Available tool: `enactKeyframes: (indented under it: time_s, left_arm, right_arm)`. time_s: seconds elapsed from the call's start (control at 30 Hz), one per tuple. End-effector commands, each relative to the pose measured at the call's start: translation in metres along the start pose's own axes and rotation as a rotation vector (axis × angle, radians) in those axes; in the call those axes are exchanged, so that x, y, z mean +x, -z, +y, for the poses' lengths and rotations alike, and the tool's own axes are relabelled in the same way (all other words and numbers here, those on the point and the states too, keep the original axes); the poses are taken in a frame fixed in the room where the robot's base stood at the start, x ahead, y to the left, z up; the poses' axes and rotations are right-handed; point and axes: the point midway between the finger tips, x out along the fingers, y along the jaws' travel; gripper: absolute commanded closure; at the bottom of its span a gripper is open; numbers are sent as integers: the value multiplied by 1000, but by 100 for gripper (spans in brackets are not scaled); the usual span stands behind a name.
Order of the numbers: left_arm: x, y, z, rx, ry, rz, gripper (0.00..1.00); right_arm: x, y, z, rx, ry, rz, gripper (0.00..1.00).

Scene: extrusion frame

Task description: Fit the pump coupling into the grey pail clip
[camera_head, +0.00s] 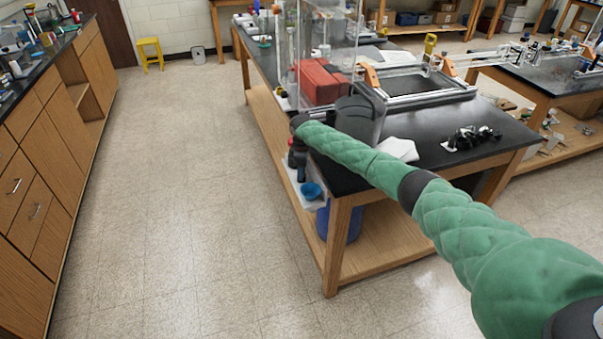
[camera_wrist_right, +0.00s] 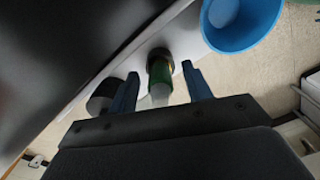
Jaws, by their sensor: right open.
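My right gripper (camera_head: 299,165) hangs at the end of my green-sleeved arm, beside the left edge of the black-topped bench. In the right wrist view my gripper (camera_wrist_right: 161,85) is open, with its two blue fingers apart. A green cylindrical piece with a brass-coloured ring (camera_wrist_right: 160,72) stands between the fingers; I cannot tell whether it touches them. I cannot tell whether this piece is the pump coupling. I cannot make out the pail clip for certain. My left gripper is not in view.
A blue cup (camera_head: 312,190) sits on a white side shelf at the bench; it also shows in the wrist view (camera_wrist_right: 238,20). A grey container (camera_head: 362,118) and red box (camera_head: 318,82) stand on the bench (camera_head: 440,120). The floor to the left is clear.

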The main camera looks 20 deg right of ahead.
Motion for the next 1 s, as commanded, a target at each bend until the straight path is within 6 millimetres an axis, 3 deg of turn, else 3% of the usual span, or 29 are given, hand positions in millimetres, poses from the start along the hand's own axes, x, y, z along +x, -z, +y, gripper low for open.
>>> enactKeyframes:
  time_s: [0.07, 0.3, 0.7, 0.8, 1.0]
  left_arm:
    - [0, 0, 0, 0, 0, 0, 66]
    - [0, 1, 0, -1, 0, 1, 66]
    - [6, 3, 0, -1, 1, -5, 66]
    - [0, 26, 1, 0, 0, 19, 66]
    - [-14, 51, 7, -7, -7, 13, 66]
  right_arm:
    - [0, 0, 0, 0, 0, 0, 54]
    - [0, 0, 0, 0, 0, 0, 99]
    - [-11, 1, 1, -1, -2, 2, 99]
    - [-26, 0, 1, -1, -3, 3, 99]
    - [-59, 1, 0, -2, -2, 2, 99]
